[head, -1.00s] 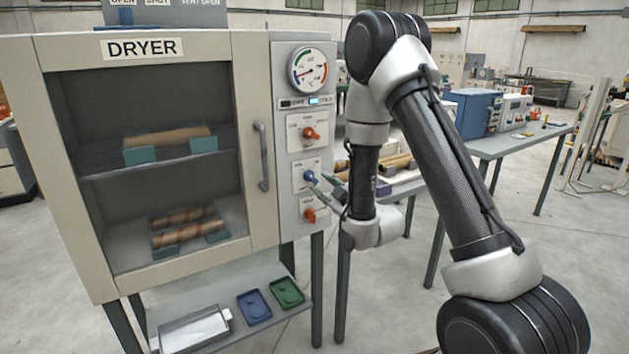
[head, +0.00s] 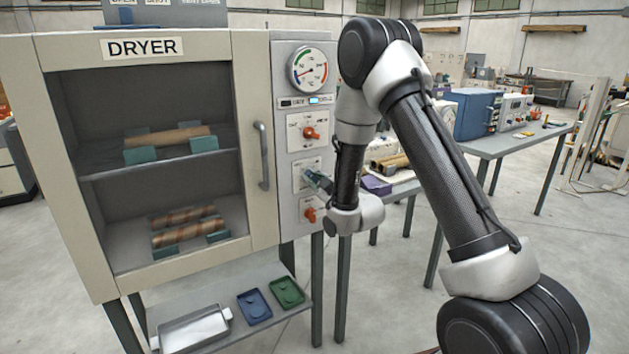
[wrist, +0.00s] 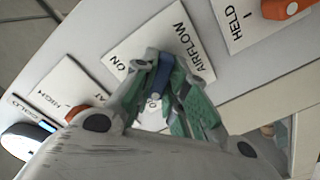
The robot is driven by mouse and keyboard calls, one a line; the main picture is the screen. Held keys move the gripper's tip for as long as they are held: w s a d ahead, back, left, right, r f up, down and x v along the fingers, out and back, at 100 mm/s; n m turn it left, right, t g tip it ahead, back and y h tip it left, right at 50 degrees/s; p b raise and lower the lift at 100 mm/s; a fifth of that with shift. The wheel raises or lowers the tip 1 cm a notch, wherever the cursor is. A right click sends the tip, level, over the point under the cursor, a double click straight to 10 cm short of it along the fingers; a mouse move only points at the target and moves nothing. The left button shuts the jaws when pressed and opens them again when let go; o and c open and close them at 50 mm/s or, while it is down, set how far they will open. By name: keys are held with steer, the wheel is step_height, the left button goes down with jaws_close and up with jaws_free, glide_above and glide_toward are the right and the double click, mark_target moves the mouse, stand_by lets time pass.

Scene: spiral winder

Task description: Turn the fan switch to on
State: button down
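The fan switch is a blue knob (wrist: 161,76) on a white plate (wrist: 118,55) marked AIRFLOW in the wrist view. ON is printed to the left of the knob, and another label below it is partly hidden by my fingers. My gripper (wrist: 164,70) has its green-padded fingers on either side of the knob, with no clear gap, and looks shut on it. In the head view the plate (head: 300,176) is the middle one on the dryer's right panel, and my gripper (head: 318,182) covers the knob.
An orange knob (head: 309,133) sits above and another orange knob (head: 310,215) below on the same panel. The dryer's door handle (head: 262,156) is to the left. A shelf with blue and green trays (head: 286,292) is below. A table (head: 505,143) stands at right.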

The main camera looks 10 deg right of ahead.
steer(key=shift+m, duration=0.3)
steer(key=m, duration=1.1)
steer(key=shift+m, duration=2.1)
steer(key=c, duration=1.4)
jaws_free()
steer(key=shift+c, duration=0.2)
